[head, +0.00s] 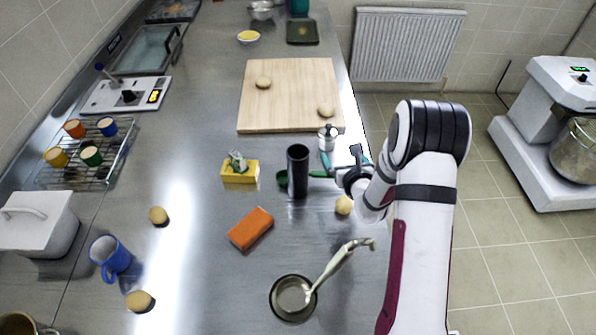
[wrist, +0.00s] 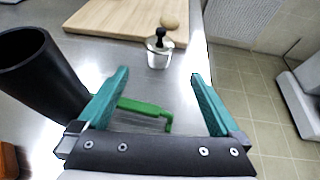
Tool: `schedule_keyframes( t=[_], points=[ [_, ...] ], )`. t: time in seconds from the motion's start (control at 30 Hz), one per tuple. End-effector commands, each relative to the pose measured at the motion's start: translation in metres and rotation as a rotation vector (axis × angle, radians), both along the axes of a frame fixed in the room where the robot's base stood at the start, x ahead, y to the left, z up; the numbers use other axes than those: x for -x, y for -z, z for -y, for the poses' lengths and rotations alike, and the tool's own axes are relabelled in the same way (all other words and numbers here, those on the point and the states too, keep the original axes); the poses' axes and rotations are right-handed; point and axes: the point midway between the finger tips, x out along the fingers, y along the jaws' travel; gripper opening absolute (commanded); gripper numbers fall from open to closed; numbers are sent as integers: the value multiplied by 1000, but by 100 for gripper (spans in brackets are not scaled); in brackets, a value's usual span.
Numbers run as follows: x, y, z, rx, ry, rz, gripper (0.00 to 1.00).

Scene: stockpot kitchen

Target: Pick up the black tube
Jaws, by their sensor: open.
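The black tube (head: 298,171) stands upright and open-topped on the steel counter, near the middle of the head view. It also shows at the left edge of the wrist view (wrist: 42,78), to the left of the left finger. My gripper (head: 335,163) is just right of the tube, low over the counter. In the wrist view my gripper (wrist: 160,92) has its two teal fingers wide apart with nothing held between them. In that view the tube is outside the fingers; whether the left finger touches it I cannot tell.
A green-handled tool (wrist: 145,107) lies beneath the fingers. A small metal jar with a black knob (head: 327,138) stands behind my gripper, before a wooden board (head: 290,115). A yellow box (head: 240,172) and orange sponge (head: 250,229) lie left of the tube.

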Motion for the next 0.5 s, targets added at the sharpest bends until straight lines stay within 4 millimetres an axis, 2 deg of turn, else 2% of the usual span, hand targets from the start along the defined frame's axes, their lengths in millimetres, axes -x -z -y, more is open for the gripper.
schedule_keyframes(
  t=[0.3, 0.37, 0.43, 0.5],
  points=[
    [0, 0, 0, 0, 0, 0, 100],
    [5, -4, -1, 3, -19, 1, 100],
    [29, -21, -9, 13, -105, 8, 100],
    [67, -40, -25, 15, -229, 14, 100]
  ],
)
